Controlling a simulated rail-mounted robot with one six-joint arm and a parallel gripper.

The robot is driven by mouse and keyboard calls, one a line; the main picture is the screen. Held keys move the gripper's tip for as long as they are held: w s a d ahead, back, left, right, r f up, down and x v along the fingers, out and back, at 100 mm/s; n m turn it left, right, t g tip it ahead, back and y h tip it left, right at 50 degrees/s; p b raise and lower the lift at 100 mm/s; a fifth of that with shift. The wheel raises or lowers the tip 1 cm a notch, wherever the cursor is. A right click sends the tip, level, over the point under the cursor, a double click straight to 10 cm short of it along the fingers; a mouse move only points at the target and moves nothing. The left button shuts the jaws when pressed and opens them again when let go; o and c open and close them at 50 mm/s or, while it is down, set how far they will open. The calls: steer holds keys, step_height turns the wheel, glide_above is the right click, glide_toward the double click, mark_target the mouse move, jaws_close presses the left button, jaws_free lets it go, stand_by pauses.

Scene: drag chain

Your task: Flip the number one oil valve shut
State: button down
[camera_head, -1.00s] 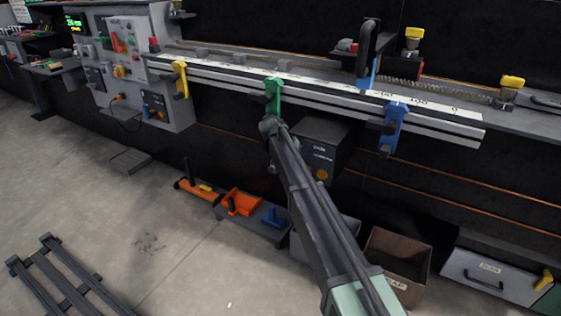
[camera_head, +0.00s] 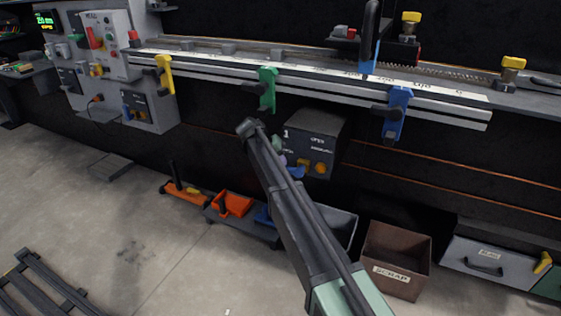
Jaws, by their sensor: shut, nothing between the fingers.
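A dark grey box marked "1" and "OPEN" (camera_head: 322,127) hangs below the bench, with a yellow-orange round part (camera_head: 320,168) low on its front. I cannot make out its other label. A small blue part (camera_head: 296,172) shows at the box's lower left, partly behind my arm; I cannot tell whether it is the valve's lever. My arm rises from the bottom right and its dark elbow is just left of the box. A pale green piece beside the arm seems to be my wrist. My gripper is hidden behind the arm.
Above runs a bench rail with a yellow clamp (camera_head: 165,74), a green clamp (camera_head: 267,89) and a blue clamp (camera_head: 398,113). Below stand a brown scrap bin (camera_head: 397,259), a grey drawer (camera_head: 487,272) and an orange tray (camera_head: 231,204).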

steer(key=shift+s+a+f, duration=0.1)
steer(key=shift+a+f, duration=0.05)
stand_by(0.4)
steer(key=p+v, duration=0.8)
steer(key=v, duration=0.3)
steer(key=shift+p, duration=0.4)
